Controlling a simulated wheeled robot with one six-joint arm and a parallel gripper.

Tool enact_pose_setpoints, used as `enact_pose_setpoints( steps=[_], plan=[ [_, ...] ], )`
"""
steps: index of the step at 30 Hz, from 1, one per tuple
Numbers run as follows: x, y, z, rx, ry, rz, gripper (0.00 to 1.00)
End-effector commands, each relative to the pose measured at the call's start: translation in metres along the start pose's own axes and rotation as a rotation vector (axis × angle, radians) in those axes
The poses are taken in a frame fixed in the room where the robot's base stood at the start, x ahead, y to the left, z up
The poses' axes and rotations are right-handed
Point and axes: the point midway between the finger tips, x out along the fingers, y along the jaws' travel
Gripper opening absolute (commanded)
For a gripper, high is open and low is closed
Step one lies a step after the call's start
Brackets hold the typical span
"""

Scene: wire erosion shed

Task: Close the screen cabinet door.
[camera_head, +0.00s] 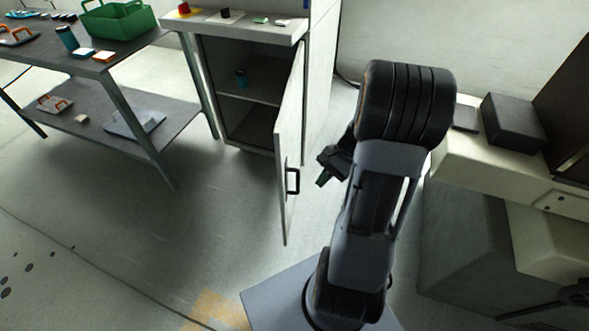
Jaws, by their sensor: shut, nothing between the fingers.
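The screen cabinet (256,148) stands at the back centre, its front open and its shelf showing. Its door (288,150) stands wide open, swung out toward me on the right side and seen nearly edge-on. A black handle (293,181) is on the door's right-hand face. My gripper (322,178) is to the right of the door and handle, apart from them in the picture. Its fingers are shut and empty. Part of the gripper is hidden behind my arm.
A grey workbench (120,60) with a green crate (118,20) and tools stands at the left. A beige machine (490,170) with a dark box (513,122) stands at the right. The floor left of the door is clear.

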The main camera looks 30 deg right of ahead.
Motion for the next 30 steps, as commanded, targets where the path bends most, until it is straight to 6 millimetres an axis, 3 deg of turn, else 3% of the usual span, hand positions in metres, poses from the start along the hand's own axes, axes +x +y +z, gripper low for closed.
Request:
enact_pose_setpoints(
  steps=[1,5,9,12,19,30],
  plan=[
    [0.019,0.008,-0.030,0.122,-0.083,-0.086,0.00],
    [0.029,0.008,-0.075,0.370,-0.285,-0.317,0.00],
    [0.020,0.001,-0.114,0.553,-0.493,-0.556,0.00],
    [0.004,-0.006,-0.129,0.617,-0.614,-0.682,0.00],
    [-0.020,-0.024,-0.130,0.651,-0.754,-0.784,0.00],
    [0.010,-0.076,-0.106,0.652,-0.766,-0.782,0.00]
  ],
)
